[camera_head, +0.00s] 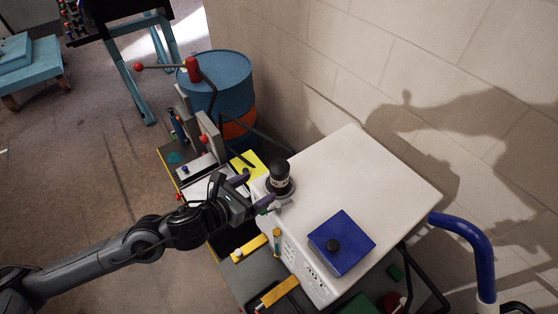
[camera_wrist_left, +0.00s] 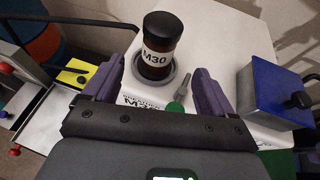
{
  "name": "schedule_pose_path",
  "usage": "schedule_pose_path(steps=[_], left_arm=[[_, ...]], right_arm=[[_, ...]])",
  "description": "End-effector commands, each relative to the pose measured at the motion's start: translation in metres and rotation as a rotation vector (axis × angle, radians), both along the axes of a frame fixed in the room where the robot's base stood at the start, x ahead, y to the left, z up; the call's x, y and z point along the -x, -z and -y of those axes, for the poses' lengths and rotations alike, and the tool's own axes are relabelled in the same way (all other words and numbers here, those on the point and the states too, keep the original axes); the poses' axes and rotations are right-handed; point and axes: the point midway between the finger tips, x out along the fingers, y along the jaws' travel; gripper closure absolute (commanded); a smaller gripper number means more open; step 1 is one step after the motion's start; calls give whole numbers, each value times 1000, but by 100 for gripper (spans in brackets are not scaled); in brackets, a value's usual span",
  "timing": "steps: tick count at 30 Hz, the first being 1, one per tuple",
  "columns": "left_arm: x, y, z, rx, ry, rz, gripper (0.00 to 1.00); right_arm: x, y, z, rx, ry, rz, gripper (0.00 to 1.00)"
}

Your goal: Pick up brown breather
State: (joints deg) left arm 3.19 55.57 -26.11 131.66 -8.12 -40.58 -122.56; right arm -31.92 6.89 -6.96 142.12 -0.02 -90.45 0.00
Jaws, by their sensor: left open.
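The brown breather (camera_wrist_left: 158,45) is a dark brown jar with a black lid and a white "M30" label. It stands upright in a grey round seat on top of a white cabinet (camera_wrist_left: 217,40). In the head view the breather (camera_head: 279,180) is at the cabinet's left corner. My left gripper (camera_head: 257,190) is beside it, at the cabinet's edge. In the left wrist view the left gripper (camera_wrist_left: 158,88) is open, its purple fingers apart with the breather beyond and between them. No contact shows. My right gripper is not in view.
A blue box with a black knob (camera_head: 341,243) sits on the cabinet right of the breather. A grey pointed fitting (camera_wrist_left: 185,90) lies close to the seat. A blue drum (camera_head: 216,80) and a panel with levers stand behind left. A wall borders the right.

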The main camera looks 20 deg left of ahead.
Motion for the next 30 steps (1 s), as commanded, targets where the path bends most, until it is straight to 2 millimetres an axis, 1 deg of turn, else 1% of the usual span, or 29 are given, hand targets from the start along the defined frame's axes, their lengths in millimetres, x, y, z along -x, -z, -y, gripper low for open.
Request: schedule_pose_path(steps=[5, 10, 15, 20, 27, 30], left_arm=[[-15, 3, 3, 1, -3, 5, 14], [-35, 12, 11, 1, -4, 4, 14], [-47, 18, 16, -1, -2, 4, 14], [-53, 20, 18, -2, -2, 4, 14], [-76, 28, 28, 3, -4, 2, 14], [-86, 34, 31, 0, -4, 3, 14]], right_arm=[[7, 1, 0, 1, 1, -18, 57], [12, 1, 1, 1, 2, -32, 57], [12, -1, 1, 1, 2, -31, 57], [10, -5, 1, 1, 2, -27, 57], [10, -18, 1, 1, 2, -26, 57], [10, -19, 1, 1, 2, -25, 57]])
